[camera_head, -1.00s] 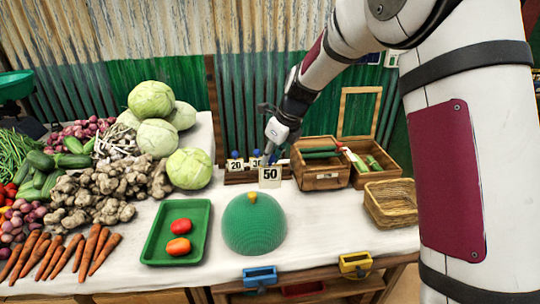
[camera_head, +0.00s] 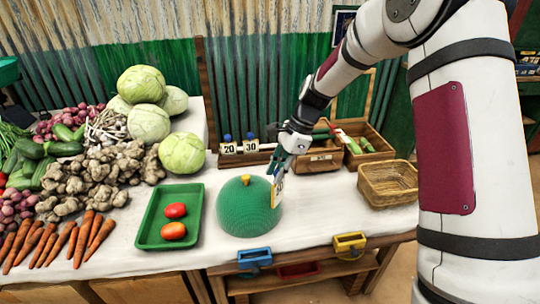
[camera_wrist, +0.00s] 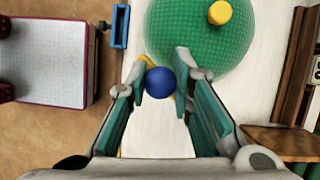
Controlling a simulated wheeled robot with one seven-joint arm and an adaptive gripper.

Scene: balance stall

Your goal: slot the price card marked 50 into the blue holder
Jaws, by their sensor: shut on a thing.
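My gripper (camera_head: 279,166) is shut on the blue knob (camera_wrist: 160,82) of the price card marked 50 (camera_head: 277,191). The card hangs below the fingers, turned nearly edge-on in the head view, so its number is hard to read now. It is beside the right side of the green dome. In the wrist view the knob sits between the fingertips and hides most of the card. The blue holder (camera_head: 254,258) is on the table's front edge, nearer the robot than the card; it also shows in the wrist view (camera_wrist: 120,26). The card and holder are apart.
A green dome (camera_head: 246,210) with a yellow knob stands close to the card. A yellow holder (camera_head: 349,243) and a red holder (camera_head: 300,270) are also at the front. A rack (camera_head: 232,159) with cards 20 and 30 is behind. A wicker basket (camera_head: 387,184) stands right.

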